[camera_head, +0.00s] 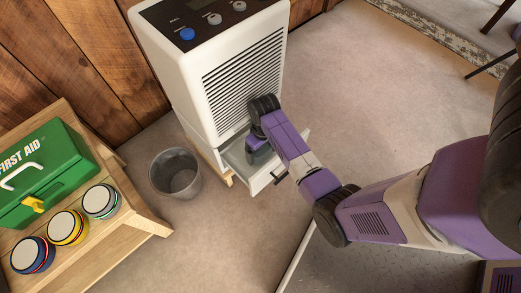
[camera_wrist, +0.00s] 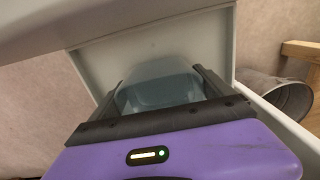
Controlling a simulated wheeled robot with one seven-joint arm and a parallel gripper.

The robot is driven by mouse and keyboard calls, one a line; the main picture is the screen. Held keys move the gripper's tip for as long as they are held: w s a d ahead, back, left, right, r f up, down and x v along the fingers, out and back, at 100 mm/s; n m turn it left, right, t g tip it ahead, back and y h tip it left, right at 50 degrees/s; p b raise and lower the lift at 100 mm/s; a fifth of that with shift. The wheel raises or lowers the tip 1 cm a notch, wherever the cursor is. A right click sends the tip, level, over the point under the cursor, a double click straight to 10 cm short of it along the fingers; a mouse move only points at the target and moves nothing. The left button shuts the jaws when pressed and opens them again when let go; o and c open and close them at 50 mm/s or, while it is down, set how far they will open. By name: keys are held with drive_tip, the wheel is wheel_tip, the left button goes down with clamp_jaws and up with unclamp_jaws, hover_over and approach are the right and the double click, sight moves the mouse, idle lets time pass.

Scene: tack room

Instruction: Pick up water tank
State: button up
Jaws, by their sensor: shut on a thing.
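A translucent bluish water tank (camera_wrist: 160,92) sits between the two dark fingers of my gripper (camera_wrist: 158,100) in the wrist view. My gripper is shut on it. In the head view the tank (camera_head: 258,156) shows only in part, inside an open drawer (camera_head: 285,172) low on the front of a white dehumidifier-like machine (camera_head: 222,75). My arm hides much of the drawer and the tank. I cannot tell whether the tank is lifted off the drawer floor.
A grey waste bin (camera_head: 175,178) stands on the floor left of the machine. The floor behind my arm is clear.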

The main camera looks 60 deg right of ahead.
drive_tip(key=shift+r+p, duration=0.3)
drive_tip(key=shift+p, duration=0.05)
